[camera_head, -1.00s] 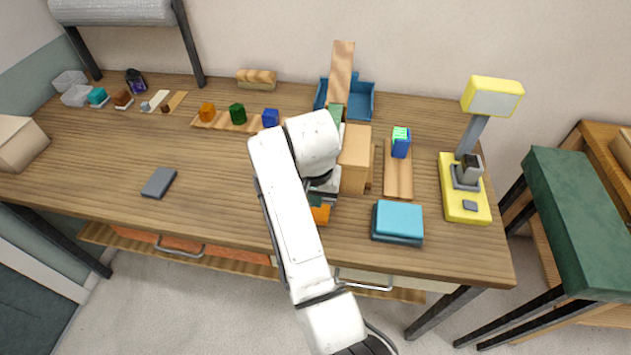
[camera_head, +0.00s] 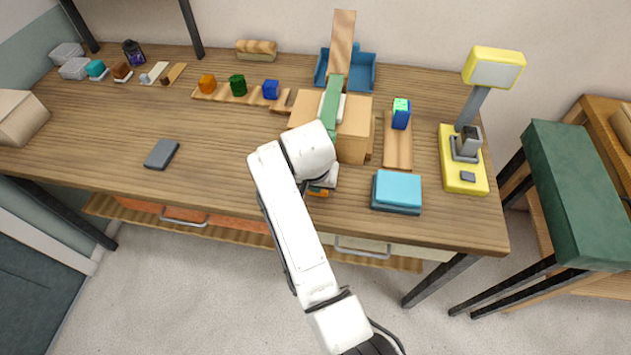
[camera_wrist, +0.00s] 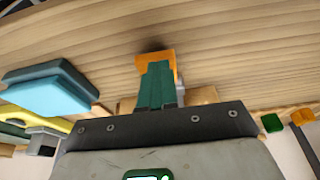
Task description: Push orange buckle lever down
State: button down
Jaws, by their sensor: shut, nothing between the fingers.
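The orange buckle lever (camera_head: 318,193) shows as a small orange patch at the front of the wooden box (camera_head: 352,142), mostly hidden by my arm in the head view. In the wrist view the orange lever (camera_wrist: 171,60) sits just beyond my fingertips. My gripper (camera_wrist: 157,68) is shut and empty, its dark green fingers side by side and overlapping the lever in the picture. I cannot tell whether they touch it. A green strap (camera_head: 332,105) runs over the top of the box.
A teal book (camera_head: 397,188) lies right of the box, also in the wrist view (camera_wrist: 50,88). A yellow lamp-like device (camera_head: 463,180) stands farther right. Orange, green and blue blocks sit behind left. A dark phone-like slab (camera_head: 161,154) lies on clear table at left.

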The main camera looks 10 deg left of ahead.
jog(key=shift+s+d+f, duration=0.1)
jog(key=shift+s+f, duration=0.1)
jog(key=shift+f, duration=0.2)
jog(key=shift+r, duration=0.1)
